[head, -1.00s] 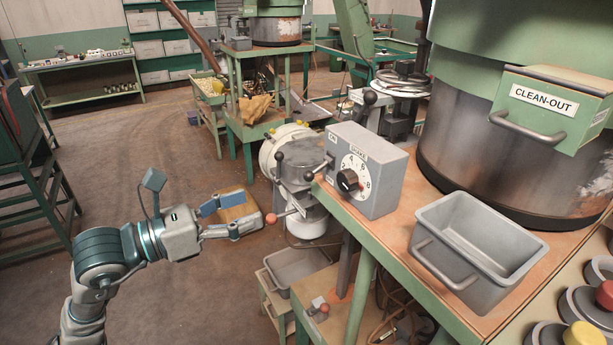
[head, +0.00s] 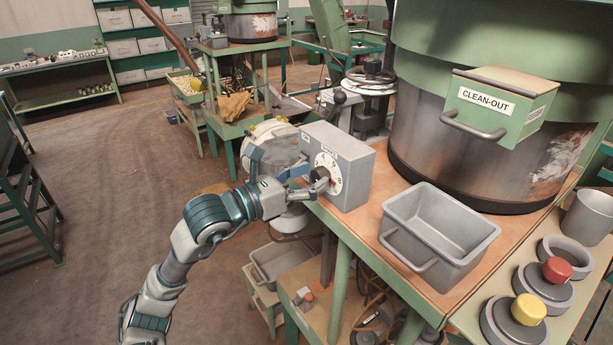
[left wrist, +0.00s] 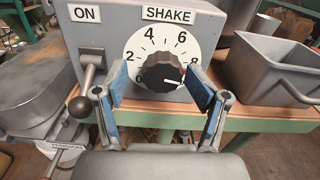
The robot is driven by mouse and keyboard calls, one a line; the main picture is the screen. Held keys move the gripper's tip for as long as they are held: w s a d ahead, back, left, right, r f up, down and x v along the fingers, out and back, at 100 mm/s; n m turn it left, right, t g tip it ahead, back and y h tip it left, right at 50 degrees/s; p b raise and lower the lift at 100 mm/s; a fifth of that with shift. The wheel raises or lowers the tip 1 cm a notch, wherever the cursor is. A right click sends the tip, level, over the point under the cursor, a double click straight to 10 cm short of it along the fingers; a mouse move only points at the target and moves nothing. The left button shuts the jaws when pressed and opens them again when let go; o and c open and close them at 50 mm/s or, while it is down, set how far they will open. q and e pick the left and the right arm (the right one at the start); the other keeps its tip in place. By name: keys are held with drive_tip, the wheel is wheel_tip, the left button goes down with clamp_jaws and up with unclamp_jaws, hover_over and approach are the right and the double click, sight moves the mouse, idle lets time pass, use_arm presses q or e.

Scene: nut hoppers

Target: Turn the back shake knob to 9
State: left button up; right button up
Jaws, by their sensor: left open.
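A grey control box (head: 351,181) carries a round white dial (left wrist: 162,45) labelled SHAKE, with the numbers 0 to 8 readable. Its black knob (left wrist: 160,68) also shows in the head view (head: 318,175), partly covered by my gripper. The knob's white pointer mark points right and slightly down, below the 8. My left gripper (head: 307,178) is open in front of the dial. In the left wrist view its blue-padded fingers (left wrist: 161,90) stand on either side of the knob; I cannot tell whether they touch it. My right gripper is out of view.
An ON lever with a dark ball (left wrist: 79,106) is left of the dial, near my left finger. A grey bin (head: 440,237) stands right of the box, before the large drum (head: 450,159).

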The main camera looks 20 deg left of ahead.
use_arm(q)
drive_tip(key=shift+w+d, duration=0.15)
drive_tip(key=shift+d, duration=0.8)
drive_tip(key=shift+c, duration=0.4)
drive_tip(key=c, duration=0.4)
drive_tip(key=shift+w+a+f, duration=0.1)
drive_tip(key=shift+w+a, duration=0.05)
drive_tip(key=shift+a, duration=0.65)
drive_tip(key=c, duration=0.7)
drive_tip(key=shift+o, duration=0.2)
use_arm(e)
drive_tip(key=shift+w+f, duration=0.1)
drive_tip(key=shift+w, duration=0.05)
use_arm(q)
drive_tip(key=shift+d, duration=0.1)
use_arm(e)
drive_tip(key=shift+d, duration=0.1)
